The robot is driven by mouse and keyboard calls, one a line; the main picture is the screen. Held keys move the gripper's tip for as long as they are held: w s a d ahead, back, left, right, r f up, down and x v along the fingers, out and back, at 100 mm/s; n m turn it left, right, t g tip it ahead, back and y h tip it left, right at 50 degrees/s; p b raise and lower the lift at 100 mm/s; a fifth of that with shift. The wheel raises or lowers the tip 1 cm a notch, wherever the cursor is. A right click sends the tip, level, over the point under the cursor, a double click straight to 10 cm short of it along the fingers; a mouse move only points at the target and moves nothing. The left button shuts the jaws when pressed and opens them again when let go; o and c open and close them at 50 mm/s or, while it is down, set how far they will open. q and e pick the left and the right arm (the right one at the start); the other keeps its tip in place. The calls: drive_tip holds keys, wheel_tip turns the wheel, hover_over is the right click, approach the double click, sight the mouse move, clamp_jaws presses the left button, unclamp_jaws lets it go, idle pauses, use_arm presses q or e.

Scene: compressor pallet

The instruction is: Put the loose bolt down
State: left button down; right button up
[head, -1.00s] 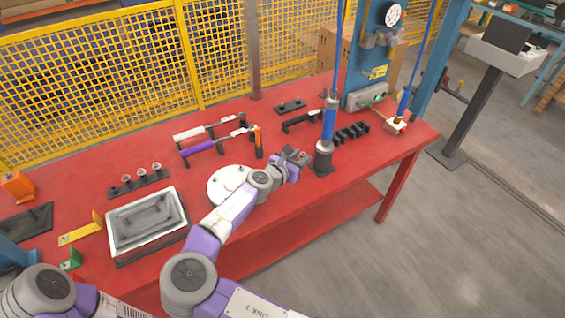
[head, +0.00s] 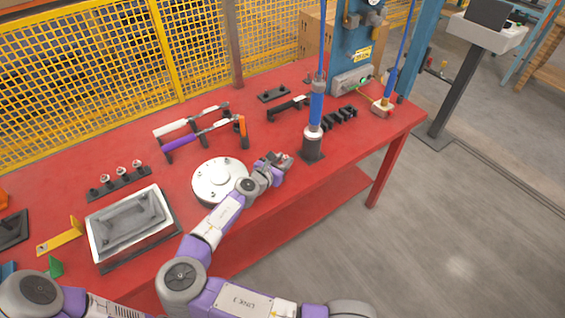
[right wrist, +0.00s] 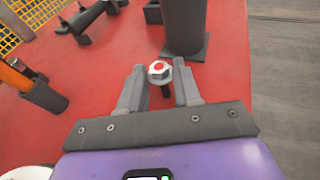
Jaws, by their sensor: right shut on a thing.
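The loose bolt (right wrist: 159,71) has a silver hex head with a red centre and a dark shank pointing down. It sits between the fingertips of my right gripper (right wrist: 160,88), which is shut on it. In the head view my right gripper (head: 281,160) is over the red table (head: 235,275) near its front edge, between the round white plate and the blue hanging tool; the bolt is too small to make out there. My left gripper is out of view; only part of that arm shows at the lower left.
The blue hanging tool (head: 315,115) stands on a dark base just beyond my right gripper. A round white plate (head: 205,186) lies to the left. A rack with several bolts (head: 118,184) and a silver tray (head: 97,236) are farther left. Bare red table shows around the gripper.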

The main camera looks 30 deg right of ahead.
drive_tip(key=o, duration=1.1)
drive_tip(key=shift+f, duration=0.1)
drive_tip(key=shift+c, duration=0.2)
drive_tip(key=shift+r, duration=0.25)
drive_tip(key=p+v, duration=0.3)
drive_tip(key=v, duration=0.9)
drive_tip(key=shift+d, duration=0.1)
